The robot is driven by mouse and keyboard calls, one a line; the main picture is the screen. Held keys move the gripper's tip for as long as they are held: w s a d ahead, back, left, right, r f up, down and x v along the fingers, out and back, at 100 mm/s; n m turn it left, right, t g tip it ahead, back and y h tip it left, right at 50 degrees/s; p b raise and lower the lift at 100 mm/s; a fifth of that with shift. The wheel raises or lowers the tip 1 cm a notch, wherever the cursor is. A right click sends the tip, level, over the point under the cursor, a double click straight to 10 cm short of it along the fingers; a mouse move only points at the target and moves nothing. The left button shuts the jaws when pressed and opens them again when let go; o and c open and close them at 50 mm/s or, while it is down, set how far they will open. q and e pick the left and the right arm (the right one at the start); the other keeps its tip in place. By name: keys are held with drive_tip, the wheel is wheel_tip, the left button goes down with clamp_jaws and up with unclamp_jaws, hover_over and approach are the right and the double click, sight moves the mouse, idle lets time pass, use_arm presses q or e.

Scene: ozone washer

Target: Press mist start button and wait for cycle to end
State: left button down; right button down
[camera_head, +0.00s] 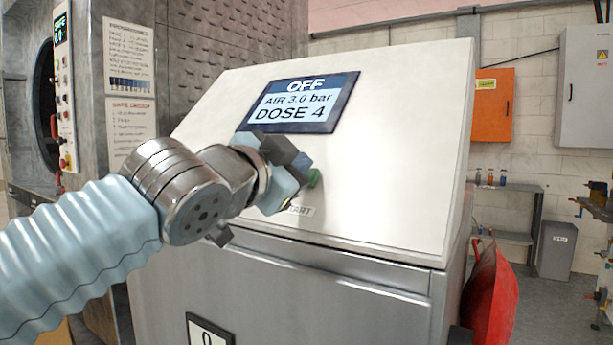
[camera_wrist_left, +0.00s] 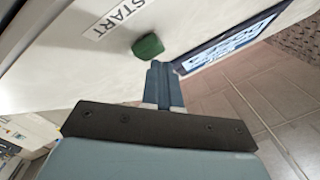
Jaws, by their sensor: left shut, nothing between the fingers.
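The mist console has a sloped white panel (camera_head: 390,130). Its display (camera_head: 298,103) reads OFF, AIR 3.0 bar, DOSE 4. A green button (camera_head: 314,178) sits above the START label (camera_head: 299,210), partly hidden by my gripper in the head view. In the left wrist view the green button (camera_wrist_left: 148,46) is beside the START label (camera_wrist_left: 115,16). My left gripper (camera_head: 300,165) is just left of the button in the head view. Its fingers (camera_wrist_left: 163,70) are shut, empty, and their tips appear close to the button. I cannot tell whether they touch it. My right gripper is not in view.
A metal washer with a round door opening and a side control strip (camera_head: 64,85) stands at the left. A red object (camera_head: 490,295) is beside the console at lower right. An orange box (camera_head: 493,105) and grey cabinet (camera_head: 586,90) hang on the back wall.

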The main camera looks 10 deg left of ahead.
use_arm(q)
drive_tip(key=shift+w+d+f+b, duration=0.15)
drive_tip(key=shift+w+f+b, duration=0.15)
drive_tip(key=shift+f+b, duration=0.1)
idle(0.6)
drive_tip(key=shift+r, duration=0.1)
idle(0.3)
drive_tip(key=shift+s+a+r+p, duration=0.25)
drive_tip(key=shift+s+r+p, duration=0.2)
drive_tip(key=shift+s+r, duration=0.15)
drive_tip(key=s+r+p, duration=0.1)
drive_tip(key=s+a+r+p, duration=0.1)
drive_tip(key=s+r, duration=0.1)
drive_tip(key=shift+s+a+r, duration=0.1)
drive_tip(key=shift+s+r, duration=0.05)
drive_tip(key=shift+r, duration=0.05)
idle(0.3)
idle(0.5)
